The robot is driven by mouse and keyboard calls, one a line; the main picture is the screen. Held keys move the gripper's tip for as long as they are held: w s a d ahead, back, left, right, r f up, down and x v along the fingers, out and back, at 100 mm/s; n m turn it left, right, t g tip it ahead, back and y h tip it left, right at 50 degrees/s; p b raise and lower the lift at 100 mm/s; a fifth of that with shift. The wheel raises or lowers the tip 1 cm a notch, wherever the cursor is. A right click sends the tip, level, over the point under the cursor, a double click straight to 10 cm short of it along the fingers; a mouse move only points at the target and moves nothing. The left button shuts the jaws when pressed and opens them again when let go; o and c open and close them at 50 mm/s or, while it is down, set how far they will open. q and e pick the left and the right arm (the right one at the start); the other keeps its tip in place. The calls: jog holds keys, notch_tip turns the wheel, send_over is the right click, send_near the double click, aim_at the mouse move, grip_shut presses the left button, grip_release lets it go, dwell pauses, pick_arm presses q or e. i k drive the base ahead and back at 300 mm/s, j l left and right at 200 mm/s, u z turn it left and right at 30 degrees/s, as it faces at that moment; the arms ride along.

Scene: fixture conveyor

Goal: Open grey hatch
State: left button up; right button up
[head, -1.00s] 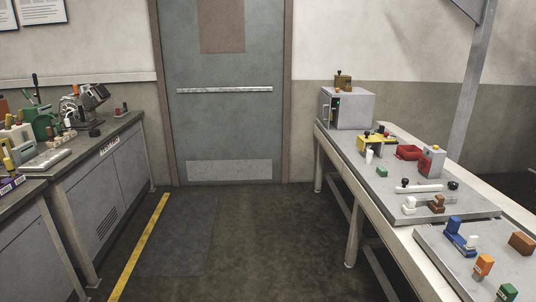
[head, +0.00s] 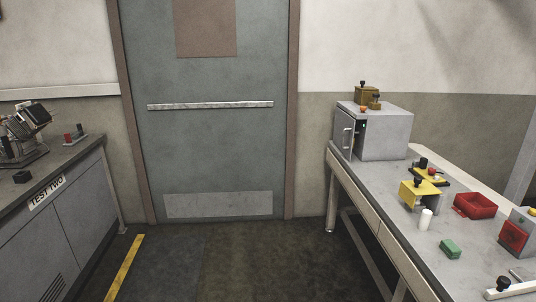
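A grey box (head: 387,136) stands at the far end of the long table on the right. A grey hatch (head: 342,133) with a pale vertical handle (head: 347,139) is on its left side. A dark strip with a small green spot shows between the hatch and the box's near wall. The hatch looks ajar, but I cannot tell how far. Neither of my grippers is in view.
Brass-coloured pieces sit on the box. The right table (head: 388,193) holds a yellow fixture (head: 419,193), white cylinder (head: 425,220), green block (head: 450,248) and red tray (head: 478,205). A bench (head: 75,222) stands left. The floor (head: 235,262) between is clear, before a closed door (head: 210,145).

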aim_at(344, 125)
jog(key=i, duration=1)
jog(key=i+j+z, duration=0.15)
jog(key=i, duration=0.85)
